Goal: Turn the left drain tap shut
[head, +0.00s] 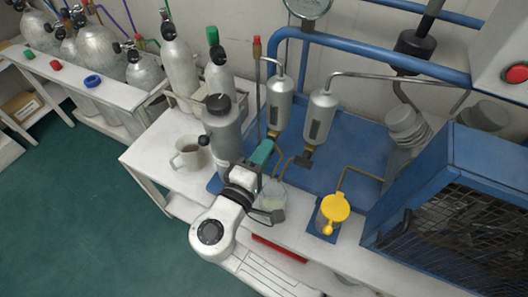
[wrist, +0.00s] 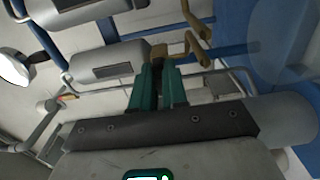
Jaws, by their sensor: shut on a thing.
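Two silver canisters hang side by side at the blue panel, the left canister (head: 279,100) and the right canister (head: 320,115). The left drain tap (head: 273,134) is a small brass fitting under the left canister. My gripper (head: 267,143) has teal fingers and reaches up to this tap, shut on it. In the wrist view the fingers (wrist: 158,66) meet a brass tap (wrist: 160,51) at the end of a canister (wrist: 105,64). The fingers partly hide the tap, so its exact angle cannot be told. The right drain tap (head: 303,161) is apart from my gripper.
A clear jar (head: 272,202) stands just below my gripper. A grey bottle (head: 221,130) and a mug (head: 189,153) stand close on the left. A yellow-topped cup (head: 334,210) and a blue cage (head: 440,190) are on the right. Green floor is free at lower left.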

